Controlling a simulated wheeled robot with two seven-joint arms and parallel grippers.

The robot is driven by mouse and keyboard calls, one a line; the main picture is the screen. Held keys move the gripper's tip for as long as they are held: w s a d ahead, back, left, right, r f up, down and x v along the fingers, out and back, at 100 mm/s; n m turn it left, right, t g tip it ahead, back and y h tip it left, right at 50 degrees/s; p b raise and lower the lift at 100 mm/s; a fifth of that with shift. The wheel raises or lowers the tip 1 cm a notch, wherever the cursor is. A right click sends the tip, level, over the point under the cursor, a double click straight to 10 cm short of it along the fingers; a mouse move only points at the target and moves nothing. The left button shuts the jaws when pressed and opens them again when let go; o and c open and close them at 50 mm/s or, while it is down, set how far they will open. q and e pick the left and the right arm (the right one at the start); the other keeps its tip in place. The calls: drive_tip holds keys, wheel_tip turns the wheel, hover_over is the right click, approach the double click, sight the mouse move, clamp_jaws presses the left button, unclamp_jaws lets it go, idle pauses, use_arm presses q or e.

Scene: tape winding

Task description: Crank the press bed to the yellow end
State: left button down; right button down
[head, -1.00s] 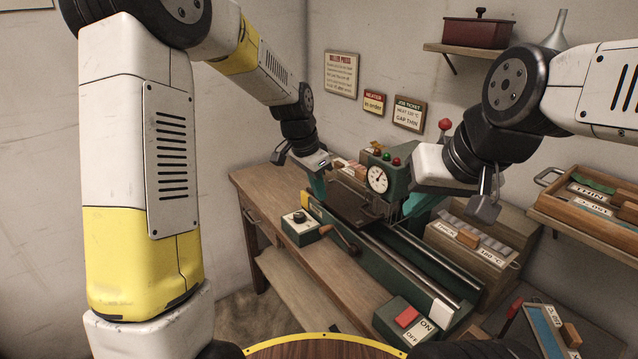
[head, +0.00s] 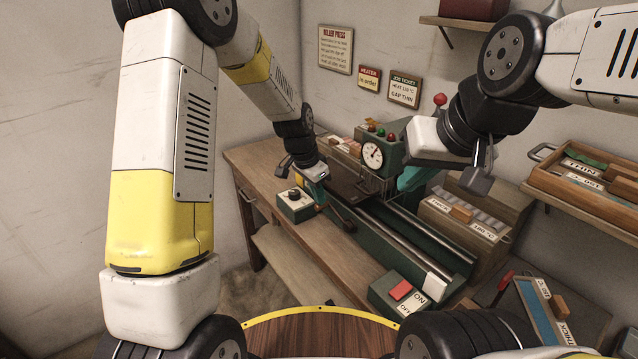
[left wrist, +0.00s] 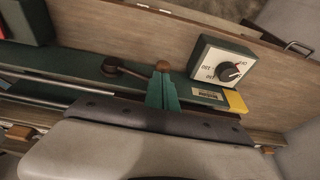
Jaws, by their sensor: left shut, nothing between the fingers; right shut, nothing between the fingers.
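The green roller press (head: 405,232) stands on a wooden bench with its rails running left to right. The dark bed plate (head: 347,188) lies under the gauge, toward the left part of the rails. The yellow end (left wrist: 236,101) shows in the left wrist view. The crank (left wrist: 130,68) sits on the press's front side, with a brown knob (left wrist: 163,66) on its arm. My left gripper (head: 322,203) is shut and empty, its teal fingertips close beside the knob; I cannot tell if they touch. My right gripper (head: 408,182) is shut and empty near the gauge.
A dial box (head: 295,205) stands in front of the press's left end. An ON/OFF switch box (head: 400,293) is at the front right. A wooden rack (head: 462,213) stands behind the press. Bare bench top lies between the dial and switch boxes.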

use_arm(q)
drive_tip(key=shift+w+a+f+g+h, duration=0.3)
drive_tip(key=shift+f+g, duration=0.2)
drive_tip(key=shift+w+a+f, duration=0.1)
drive_tip(key=shift+w+f, duration=0.15)
drive_tip(key=shift+f, duration=0.35)
drive_tip(key=shift+r, duration=0.1)
drive_tip(key=s+a+r+n+t, duration=0.1)
drive_tip(key=s+a+r, duration=0.15)
drive_tip(key=r, duration=0.65)
drive_tip(key=s+a+r+n, duration=0.15)
drive_tip(key=a+r, duration=0.25)
drive_tip(key=r, duration=0.6)
drive_tip(key=s+a+r+n+t, duration=0.2)
drive_tip(key=s+a+n, duration=0.1)
drive_tip(key=s, duration=0.8)
drive_tip(key=s+a+r+n+t+y, duration=0.1)
drive_tip(key=s+a+r+n+t, duration=0.1)
drive_tip(key=s, duration=1)
drive_tip(key=a+r+n, duration=0.1)
drive_tip(key=a+n, duration=0.1)
drive_tip(key=shift+a+r+n, duration=0.3)
drive_tip(key=shift+r+n, duration=0.05)
